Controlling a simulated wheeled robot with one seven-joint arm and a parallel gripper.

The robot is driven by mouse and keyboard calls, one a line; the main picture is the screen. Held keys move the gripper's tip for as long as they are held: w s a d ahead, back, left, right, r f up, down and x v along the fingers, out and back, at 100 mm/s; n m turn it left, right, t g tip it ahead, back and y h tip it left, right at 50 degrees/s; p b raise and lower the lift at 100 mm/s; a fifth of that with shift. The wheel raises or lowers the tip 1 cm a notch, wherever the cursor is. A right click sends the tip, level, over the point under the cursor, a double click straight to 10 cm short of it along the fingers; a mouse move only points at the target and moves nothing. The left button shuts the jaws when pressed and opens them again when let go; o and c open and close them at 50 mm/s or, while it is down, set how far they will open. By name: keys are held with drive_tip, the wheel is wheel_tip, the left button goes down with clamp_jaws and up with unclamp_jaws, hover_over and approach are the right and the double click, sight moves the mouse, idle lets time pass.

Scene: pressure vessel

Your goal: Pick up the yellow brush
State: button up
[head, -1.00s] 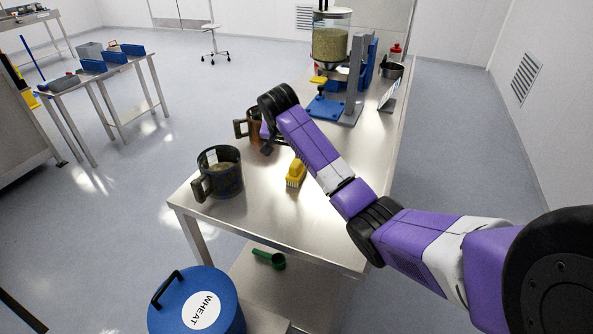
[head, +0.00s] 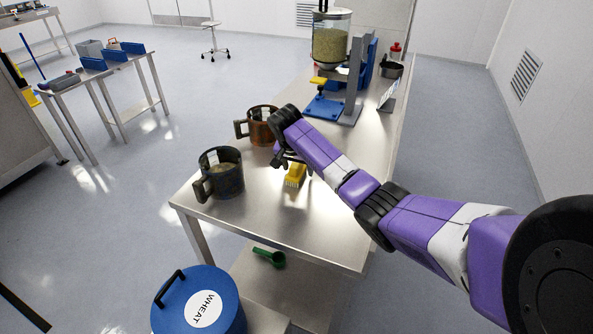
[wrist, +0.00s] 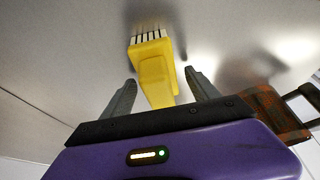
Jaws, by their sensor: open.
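The yellow brush (head: 295,174) lies on the steel table (head: 262,218), with pale bristles at one end. In the wrist view the brush (wrist: 156,70) has its bristles toward the top and its handle reaching down between my fingers. My gripper (head: 284,160) is at the brush, partly hidden by my own wrist in the head view. In the wrist view my gripper (wrist: 161,98) is open, with one finger on each side of the handle and a gap on both sides. I cannot tell whether the fingers are level with the handle or above it.
A dark jug (head: 222,175) stands left of the brush, and a brown jug (head: 262,127) stands behind it. A device with a grain hopper (head: 331,45) stands farther back. A blue wheat bin (head: 196,300) and a green scoop (head: 268,257) are lower down.

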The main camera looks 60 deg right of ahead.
clamp_jaws()
idle(0.3)
wheel_tip(320, 180, up, 20)
drive_tip(key=b, duration=0.1)
idle(0.5)
